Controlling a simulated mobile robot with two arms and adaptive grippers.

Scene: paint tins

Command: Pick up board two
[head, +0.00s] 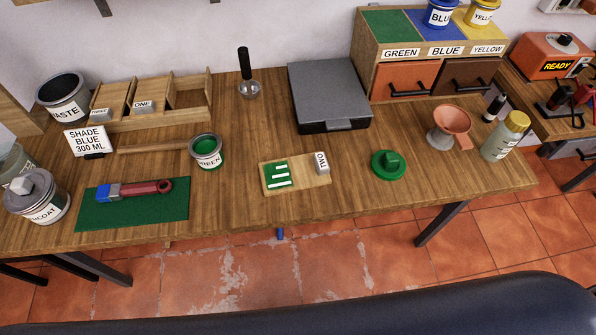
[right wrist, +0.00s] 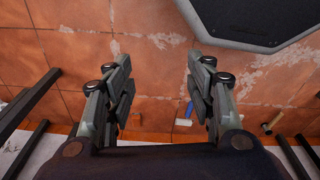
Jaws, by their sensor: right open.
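Board two (head: 312,178) is a small light wooden board lying flat near the front edge of the workbench in the head view. It has a green patch with white stripes at its left and a grey block labelled TWO (head: 321,163) at its right end. My right gripper (right wrist: 158,80) is open and empty in the right wrist view, with tiled floor behind its fingers. The board does not show in that view. Neither gripper shows in the head view, and my left gripper is in no view.
An open green paint tin (head: 207,152) stands left of the board, and a green lid (head: 388,165) lies to its right. A dark grey flat case (head: 328,95) lies behind. A wooden rack (head: 150,115) holds other boards.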

